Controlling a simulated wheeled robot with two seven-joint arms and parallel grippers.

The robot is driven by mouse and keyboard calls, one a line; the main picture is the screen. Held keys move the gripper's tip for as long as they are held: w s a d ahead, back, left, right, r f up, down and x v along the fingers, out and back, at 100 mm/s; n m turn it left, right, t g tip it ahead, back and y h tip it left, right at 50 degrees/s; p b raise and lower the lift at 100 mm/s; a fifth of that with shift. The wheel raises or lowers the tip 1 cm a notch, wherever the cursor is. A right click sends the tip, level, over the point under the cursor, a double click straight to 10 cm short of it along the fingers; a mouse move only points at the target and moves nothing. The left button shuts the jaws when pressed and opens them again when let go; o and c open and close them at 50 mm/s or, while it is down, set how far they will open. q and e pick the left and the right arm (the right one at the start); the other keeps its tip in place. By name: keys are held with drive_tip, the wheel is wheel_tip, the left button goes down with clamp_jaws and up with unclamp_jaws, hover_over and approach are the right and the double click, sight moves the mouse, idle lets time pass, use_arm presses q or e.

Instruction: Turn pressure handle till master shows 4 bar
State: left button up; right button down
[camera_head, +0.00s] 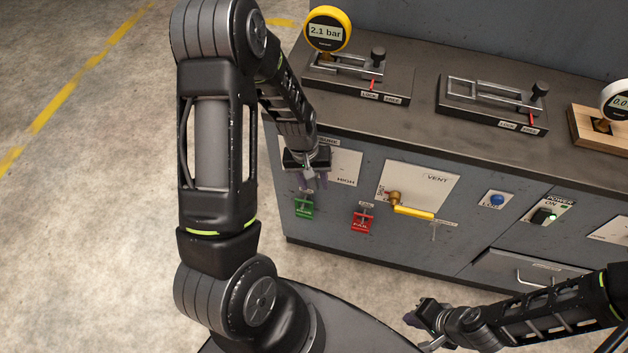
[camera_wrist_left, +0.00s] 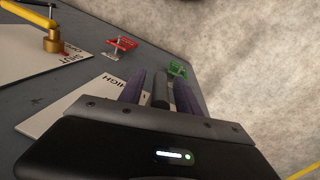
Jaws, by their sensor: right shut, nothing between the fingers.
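The yellow-ringed master gauge (camera_head: 328,30) stands at the back left of the bench and reads 2.1 bar. My left gripper (camera_head: 316,178) is at the pressure panel (camera_head: 345,165) on the bench front, beside the HIGH label, and covers most of it. In the left wrist view, the dark round pressure handle (camera_wrist_left: 160,88) lies between the fingers of my left gripper (camera_wrist_left: 160,95), with a narrow gap showing on each side. The handle's mount is hidden. My right gripper (camera_head: 426,318) is shut and empty, low at the front right, away from the bench.
A yellow vent lever (camera_head: 413,212) is to the right, then a blue button (camera_head: 497,200) and a power switch (camera_head: 543,216). Two clamp fixtures stand on the bench top (camera_head: 420,100).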

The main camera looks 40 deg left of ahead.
use_arm(q)
drive_tip(key=shift+c, duration=0.4)
clamp_jaws()
drive_tip(key=shift+r, duration=0.1)
